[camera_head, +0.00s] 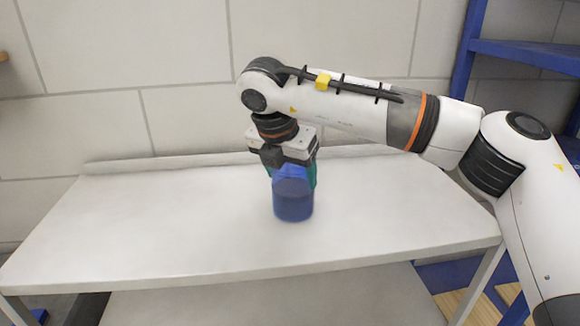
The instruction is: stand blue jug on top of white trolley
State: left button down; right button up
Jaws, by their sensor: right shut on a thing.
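The blue jug (293,203) is upright at the middle of the white trolley's top (180,225). I cannot tell whether its base touches the surface or is just above it. My right gripper (291,172) points down from above and is shut on the upper part of the jug. The fingers partly hide the jug's top. The trolley's top is a broad white surface with a low raised lip along its back edge. My left gripper is not in view.
A lower white shelf (270,308) shows under the trolley's top. A blue shelving rack (520,55) stands at the right, behind my right arm. A pale block wall (130,60) is close behind the trolley. The trolley's top is clear left and right of the jug.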

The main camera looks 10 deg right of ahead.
jog(key=shift+f, duration=0.1)
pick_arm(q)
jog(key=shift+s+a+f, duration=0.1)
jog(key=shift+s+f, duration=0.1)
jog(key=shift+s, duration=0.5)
pick_arm(e)
jog(key=o, duration=1.3)
jog(key=shift+c, duration=0.2)
jog(key=shift+r, duration=0.2)
jog(key=shift+s+a+r, duration=0.1)
jog(key=shift+a+r, duration=0.05)
jog(key=shift+r, duration=0.1)
pick_arm(q)
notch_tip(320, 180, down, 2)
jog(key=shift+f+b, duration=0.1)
jog(key=shift+b, duration=1.15)
pick_arm(e)
jog(key=v, duration=1.1)
jog(key=shift+r, duration=0.2)
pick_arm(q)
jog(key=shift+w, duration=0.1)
